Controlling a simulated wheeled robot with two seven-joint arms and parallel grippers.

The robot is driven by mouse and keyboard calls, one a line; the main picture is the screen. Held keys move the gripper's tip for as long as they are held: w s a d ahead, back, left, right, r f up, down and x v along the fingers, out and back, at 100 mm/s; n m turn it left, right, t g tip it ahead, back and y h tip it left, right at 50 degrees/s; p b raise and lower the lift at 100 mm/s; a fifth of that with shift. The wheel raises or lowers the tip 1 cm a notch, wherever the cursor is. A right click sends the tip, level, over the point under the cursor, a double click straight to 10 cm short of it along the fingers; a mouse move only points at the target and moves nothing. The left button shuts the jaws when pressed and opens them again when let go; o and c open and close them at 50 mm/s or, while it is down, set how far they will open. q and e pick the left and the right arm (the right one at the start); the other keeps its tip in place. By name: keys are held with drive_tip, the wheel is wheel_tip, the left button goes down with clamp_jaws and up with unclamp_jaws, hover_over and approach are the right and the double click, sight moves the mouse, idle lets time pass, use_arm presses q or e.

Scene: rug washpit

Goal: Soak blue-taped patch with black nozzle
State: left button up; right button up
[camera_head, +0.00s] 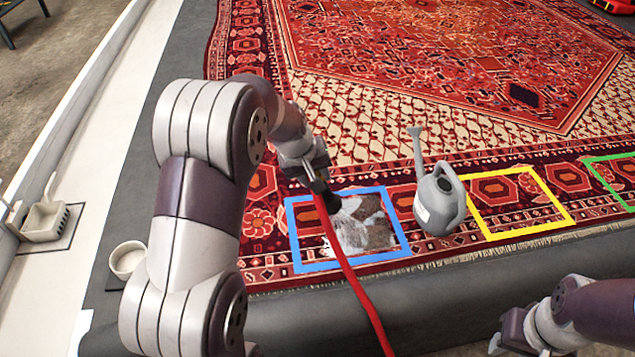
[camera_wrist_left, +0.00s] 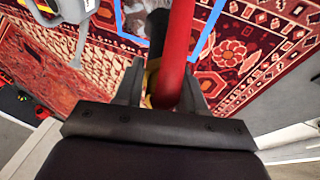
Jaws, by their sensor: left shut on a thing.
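The blue-taped patch (camera_head: 293,236) lies on the near border of the red rug. Inside the tape the surface is whitish-grey with a brown, grimy area. My left gripper (camera_head: 316,178) is shut on the black nozzle (camera_head: 329,201), above the upper left of the patch. A red hose (camera_head: 345,265) runs from it toward the bottom of the picture. In the left wrist view, the hose (camera_wrist_left: 179,50) passes between the fingers, with the dark nozzle (camera_wrist_left: 157,30) beside it over the blue tape (camera_wrist_left: 207,30). My right gripper (camera_head: 500,344) is partly in view at the bottom right, its fingers unclear.
A grey watering can (camera_head: 437,203) stands on the rug just right of the blue square. Yellow (camera_head: 520,232) and green (camera_head: 608,186) taped squares lie farther right. A dark ledge runs along the front.

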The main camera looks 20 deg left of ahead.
use_arm(q)
drive_tip(key=w+a+p, duration=0.8)
drive_tip(key=w+a, duration=0.1)
drive_tip(key=w, duration=0.5)
drive_tip(key=s+a+b, duration=0.1)
drive_tip(key=s+a, duration=0.4)
drive_tip(key=a, duration=0.2)
drive_tip(key=s+d+b, duration=0.3)
drive_tip(key=s+d, duration=0.4)
drive_tip(key=s, duration=0.3)
drive_tip(key=s+d+b, duration=0.3)
drive_tip(key=s+d, duration=0.3)
drive_tip(key=s, duration=0.3)
drive_tip(key=shift+s+d, duration=0.35)
drive_tip(key=shift+d, duration=0.05)
